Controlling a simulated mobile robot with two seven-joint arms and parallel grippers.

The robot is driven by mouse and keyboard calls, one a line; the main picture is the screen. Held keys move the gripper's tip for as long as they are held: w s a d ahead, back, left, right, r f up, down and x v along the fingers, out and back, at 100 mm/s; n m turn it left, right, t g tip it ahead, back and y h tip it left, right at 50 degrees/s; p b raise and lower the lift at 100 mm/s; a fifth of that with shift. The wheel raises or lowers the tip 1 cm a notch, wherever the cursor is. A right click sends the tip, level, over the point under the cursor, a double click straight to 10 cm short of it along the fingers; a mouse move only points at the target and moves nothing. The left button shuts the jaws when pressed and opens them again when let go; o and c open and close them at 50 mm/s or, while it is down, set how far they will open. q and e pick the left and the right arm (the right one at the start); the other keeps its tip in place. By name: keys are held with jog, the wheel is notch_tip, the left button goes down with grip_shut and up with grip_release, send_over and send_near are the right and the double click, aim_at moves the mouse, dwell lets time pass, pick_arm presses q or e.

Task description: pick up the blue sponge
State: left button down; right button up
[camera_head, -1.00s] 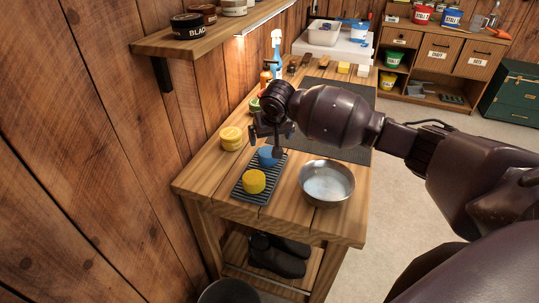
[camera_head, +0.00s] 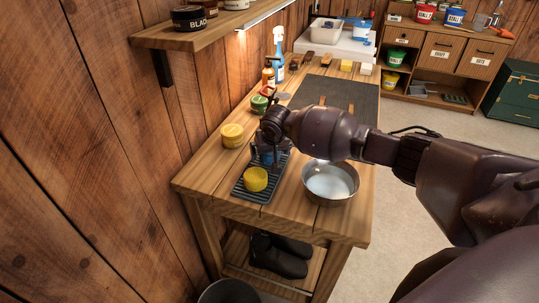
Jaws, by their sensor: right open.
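The blue sponge (camera_head: 267,158) is on the dark ridged tray (camera_head: 243,187) on the wooden bench, behind the yellow sponge (camera_head: 256,179). My right gripper (camera_head: 270,160) is lowered over the blue sponge with its jaws open, one finger on the near side in this view. The gripper hides much of the sponge, and I cannot tell whether the fingers touch it. My left gripper is not in view.
A metal bowl (camera_head: 331,183) of pale liquid stands right of the tray. A yellow round tin (camera_head: 232,135) and a green tin (camera_head: 260,105) stand on the left. A wall shelf (camera_head: 205,40) overhangs the bench's left edge. A dark mat (camera_head: 345,97) lies farther back.

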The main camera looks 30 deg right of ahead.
jog(key=c, duration=1)
jog(key=shift+c, duration=0.2)
